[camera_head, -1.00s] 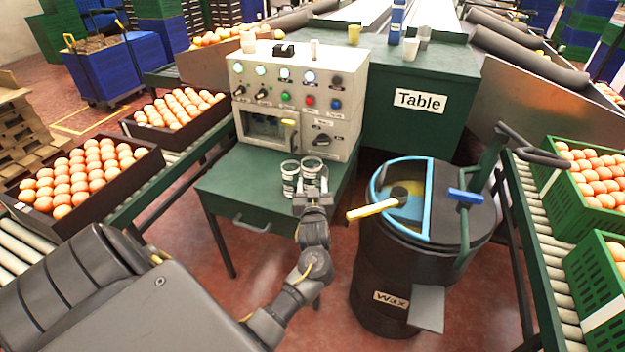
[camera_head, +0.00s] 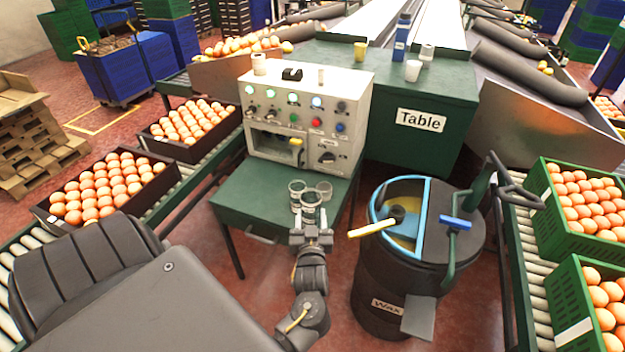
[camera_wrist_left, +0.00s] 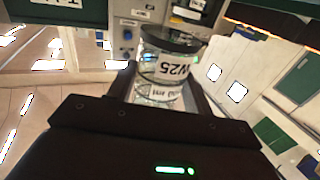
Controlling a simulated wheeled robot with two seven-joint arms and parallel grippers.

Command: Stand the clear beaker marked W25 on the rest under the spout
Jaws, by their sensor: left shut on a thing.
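My left gripper (camera_head: 311,232) is at the near edge of the small green table (camera_head: 240,200), shut on a clear beaker (camera_head: 310,207). In the left wrist view this beaker (camera_wrist_left: 165,70) sits between the fingers, and its W25 mark appears upside down. The dark drum marked Wax (camera_head: 385,285) stands to the right of the gripper. A grey plate (camera_head: 420,312) juts from its front; I cannot make out a spout above it. My right gripper is not in view.
A control box (camera_head: 305,120) with knobs and lamps stands at the back of the green table. A yellow bar (camera_head: 371,228) sticks out from the drum's open top towards the gripper. Orange crates on rollers flank both sides. Red floor shows between table and drum.

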